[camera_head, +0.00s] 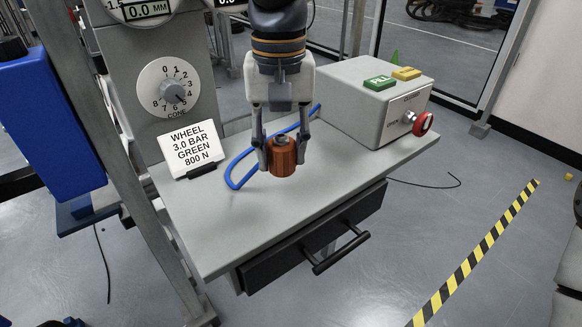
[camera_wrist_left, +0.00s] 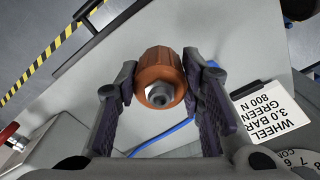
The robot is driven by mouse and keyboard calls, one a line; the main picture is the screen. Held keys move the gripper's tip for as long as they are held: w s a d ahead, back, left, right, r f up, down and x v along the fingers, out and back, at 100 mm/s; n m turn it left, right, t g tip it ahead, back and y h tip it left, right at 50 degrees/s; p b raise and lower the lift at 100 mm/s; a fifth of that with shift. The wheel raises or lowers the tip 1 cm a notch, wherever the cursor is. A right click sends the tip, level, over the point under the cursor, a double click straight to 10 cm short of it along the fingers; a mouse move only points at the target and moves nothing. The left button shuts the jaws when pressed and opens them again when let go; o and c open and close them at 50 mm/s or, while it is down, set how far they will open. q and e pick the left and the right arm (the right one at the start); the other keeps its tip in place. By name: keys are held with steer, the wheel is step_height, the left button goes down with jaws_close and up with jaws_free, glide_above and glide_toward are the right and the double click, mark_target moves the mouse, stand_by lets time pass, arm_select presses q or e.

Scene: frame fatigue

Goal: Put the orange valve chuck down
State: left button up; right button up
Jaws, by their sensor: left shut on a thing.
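The orange valve chuck (camera_head: 283,158) is a ribbed, copper-orange cylinder with a grey metal fitting on top. My left gripper (camera_head: 281,152) points down over the grey table (camera_head: 230,222) and is shut on the chuck, one finger on each side. The left wrist view shows the chuck (camera_wrist_left: 160,77) between the fingertips of the gripper (camera_wrist_left: 162,84), its metal nut facing the camera. I cannot tell whether its underside touches the table top. A blue hose (camera_head: 240,168) lies on the table behind the gripper. My right gripper is not in view.
A control box (camera_head: 355,97) with green and yellow buttons and a red knob (camera_head: 423,123) stands at the table's back right. A sign card (camera_head: 190,149) stands at the left, below a dial (camera_head: 172,92). A drawer (camera_head: 315,240) is under the front edge. The table front is clear.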

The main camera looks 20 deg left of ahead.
arm_select(q)
steer(key=w+f, duration=0.1)
steer(key=f, duration=0.1)
steer(key=w+f, duration=0.1)
steer(key=f, duration=0.1)
steer(key=w+f, duration=0.1)
steer(key=f, duration=0.2)
steer(key=shift+w+b, duration=0.15)
steer(key=shift+b, duration=0.2)
steer(key=shift+d+r, duration=0.1)
steer(key=o, duration=1.3)
step_height(320, 180, up, 12)
steer(key=shift+r, duration=0.1)
